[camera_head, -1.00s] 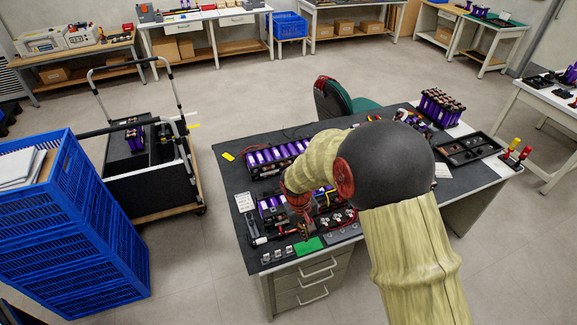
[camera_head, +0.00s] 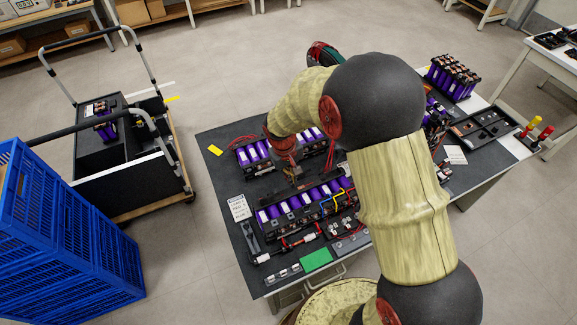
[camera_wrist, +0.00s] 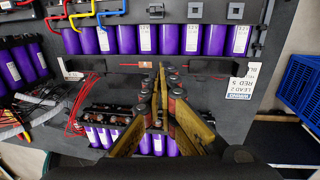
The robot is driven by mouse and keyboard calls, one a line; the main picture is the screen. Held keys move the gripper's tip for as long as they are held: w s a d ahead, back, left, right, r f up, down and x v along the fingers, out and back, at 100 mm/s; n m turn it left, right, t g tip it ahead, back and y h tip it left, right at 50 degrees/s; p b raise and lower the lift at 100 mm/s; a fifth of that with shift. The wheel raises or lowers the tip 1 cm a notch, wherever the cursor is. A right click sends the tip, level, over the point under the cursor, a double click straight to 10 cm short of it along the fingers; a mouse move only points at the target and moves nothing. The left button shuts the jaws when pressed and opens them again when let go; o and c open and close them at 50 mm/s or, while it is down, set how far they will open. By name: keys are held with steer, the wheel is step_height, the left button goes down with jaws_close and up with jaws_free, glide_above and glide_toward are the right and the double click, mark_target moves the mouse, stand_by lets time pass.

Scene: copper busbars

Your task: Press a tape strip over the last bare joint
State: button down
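In the wrist view the long golden fingers of my gripper (camera_wrist: 163,72) point down over the dark bench top between two purple-celled battery packs. The tips look close together, and I cannot tell whether a thin strip is between them. A thin dark bar (camera_wrist: 198,66) with an orange-brown section (camera_wrist: 136,64) lies by the tips. I cannot tell which part is a bare joint or tape. In the head view my gripper (camera_head: 295,178) is above the gap between the front pack (camera_head: 270,213) and the rear pack (camera_head: 248,158). A green pad (camera_head: 315,260) lies at the front edge.
A white label card (camera_head: 239,207) lies left of the front pack. Yellow and blue leads (camera_wrist: 90,16) cross that pack. Red wires and a black tray (camera_head: 482,128) are on the bench's right. A blue crate stack (camera_head: 60,240) and a cart (camera_head: 125,170) stand left.

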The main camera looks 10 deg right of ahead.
mark_target(293, 193)
steer(key=shift+s+f+b, duration=0.1)
steer(key=shift+f+b, duration=2.05)
steer(key=shift+f, duration=1.1)
steer(key=shift+f, duration=0.35)
steer(key=c, duration=2.4)
jaws_free()
steer(key=o, duration=0.3)
steer(key=shift+o, duration=0.7)
steer(key=shift+r, duration=0.15)
step_height(293, 193, up, 12)
steer(key=a, duration=0.1)
steer(key=shift+s+a+f, duration=0.2)
steer(key=shift+a, duration=0.15)
